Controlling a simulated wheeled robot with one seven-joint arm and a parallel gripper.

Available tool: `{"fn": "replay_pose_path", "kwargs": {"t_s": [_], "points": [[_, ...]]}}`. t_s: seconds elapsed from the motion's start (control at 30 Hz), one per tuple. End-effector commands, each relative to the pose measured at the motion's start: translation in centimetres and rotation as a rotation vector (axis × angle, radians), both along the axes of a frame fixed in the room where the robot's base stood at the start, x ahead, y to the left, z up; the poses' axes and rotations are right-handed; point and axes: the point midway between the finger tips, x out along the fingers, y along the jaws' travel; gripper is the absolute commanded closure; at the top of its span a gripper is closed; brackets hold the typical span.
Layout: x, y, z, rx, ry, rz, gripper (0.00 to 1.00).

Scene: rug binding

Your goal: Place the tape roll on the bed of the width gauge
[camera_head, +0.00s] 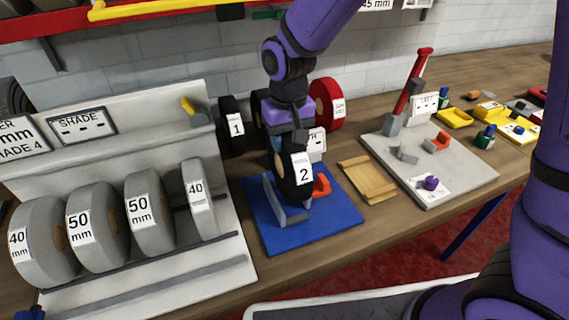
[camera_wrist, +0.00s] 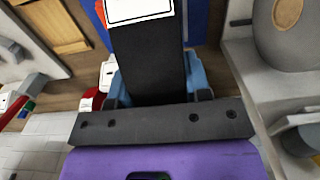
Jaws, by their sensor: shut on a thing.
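My gripper (camera_head: 291,142) is shut on a black tape roll (camera_head: 287,176) with a white label reading 2. The roll stands upright over the width gauge, a blue board (camera_head: 262,232) with a grey-blue rail (camera_head: 291,217) and an orange-red piece (camera_head: 322,186). The roll's lower edge is between the rail and the orange-red piece; I cannot tell whether it touches the bed. In the wrist view the black roll (camera_wrist: 149,62) sits between the blue fingers, with the blue board (camera_wrist: 203,17) behind it.
A rack with several grey rolls (camera_head: 95,225) stands close on the left. A black roll labelled 1 (camera_head: 226,118) and a red roll (camera_head: 326,100) stand behind. A wooden tray (camera_head: 368,181) and a grey plate with a red lever (camera_head: 410,85) are to the right.

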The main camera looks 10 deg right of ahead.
Motion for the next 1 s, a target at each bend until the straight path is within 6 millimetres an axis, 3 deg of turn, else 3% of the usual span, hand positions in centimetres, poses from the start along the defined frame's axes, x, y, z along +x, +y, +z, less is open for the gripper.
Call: {"fn": "replay_pose_path", "kwargs": {"t_s": [0.5,0.9,0.93,1.0], "points": [[0.0,0.0,-4.8,0.0,0.0,-0.001,1.0],[0.0,0.0,-5.3,0.001,-0.002,-0.001,1.0],[0.0,0.0,-5.3,0.0,-0.001,-0.001,0.49],[0.0,0.0,-5.3,0.0,-0.001,-0.001,0.33]]}}
